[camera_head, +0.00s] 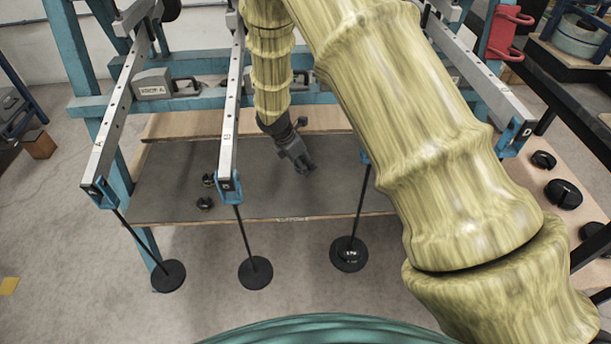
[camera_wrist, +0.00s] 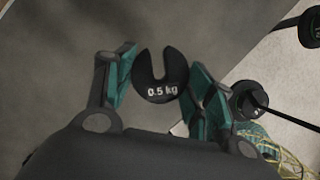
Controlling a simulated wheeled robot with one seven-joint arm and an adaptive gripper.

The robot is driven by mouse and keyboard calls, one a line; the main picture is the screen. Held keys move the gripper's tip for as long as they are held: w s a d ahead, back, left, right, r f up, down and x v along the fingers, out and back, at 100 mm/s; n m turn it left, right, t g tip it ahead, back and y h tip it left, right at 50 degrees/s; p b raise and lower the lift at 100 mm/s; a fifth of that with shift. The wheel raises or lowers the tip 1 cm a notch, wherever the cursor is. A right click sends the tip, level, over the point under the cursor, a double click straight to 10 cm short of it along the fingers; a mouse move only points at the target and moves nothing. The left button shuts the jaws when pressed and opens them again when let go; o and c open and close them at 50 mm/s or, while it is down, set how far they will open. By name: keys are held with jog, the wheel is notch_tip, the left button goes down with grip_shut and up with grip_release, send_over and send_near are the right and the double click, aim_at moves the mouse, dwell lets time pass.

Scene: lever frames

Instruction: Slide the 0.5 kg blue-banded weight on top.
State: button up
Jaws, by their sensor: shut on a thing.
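My gripper (camera_wrist: 160,85) is shut on a black slotted weight (camera_wrist: 161,92) marked "0.5 kg". Its slot faces the top of the wrist view; no blue band can be made out. In the head view my gripper (camera_head: 305,168) is over the grey shelf, and the weight cannot be told apart from it. Three hangers show in the head view: a left disc (camera_head: 168,276), a middle disc (camera_head: 255,272) and a right disc (camera_head: 349,258). The right one bears a marked weight (camera_head: 349,253). In the wrist view, one hanger disc (camera_wrist: 249,101) is right of my gripper.
Grey lever beams marked A (camera_head: 108,150), B (camera_head: 229,140) and D (camera_head: 510,110) hang from a blue frame. Two small black weights (camera_head: 204,203) lie on the shelf (camera_head: 165,190). Several black weights (camera_head: 563,194) lie on the right table. My arm hides part of the right side.

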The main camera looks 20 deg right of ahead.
aim_at(296, 176)
jog(key=shift+w+a+f+n+t+y+b, duration=0.35)
jog(key=shift+w+f+n+b, duration=0.4)
jog(key=shift+f+n+b, duration=0.65)
jog(key=shift+w+a+f+n+t+y+b, duration=0.15)
jog(key=shift+w+f+n+t+b, duration=0.3)
jog(key=shift+w+f+n+b, duration=0.85)
jog(key=shift+w+a+f+n+t+y+b, duration=0.15)
jog(key=shift+w+f+n+t+y+b, duration=0.2)
jog(key=shift+f+n+b, duration=1.05)
jog(key=shift+s+f+m+b, duration=0.1)
jog(key=shift+f+m+b, duration=0.1)
jog(key=shift+m+b, duration=0.3)
jog(key=shift+f, duration=0.4)
jog(key=o, duration=1.2)
jog(key=shift+o, duration=0.2)
jog(key=shift+s, duration=0.1)
jog(key=v, duration=1.2)
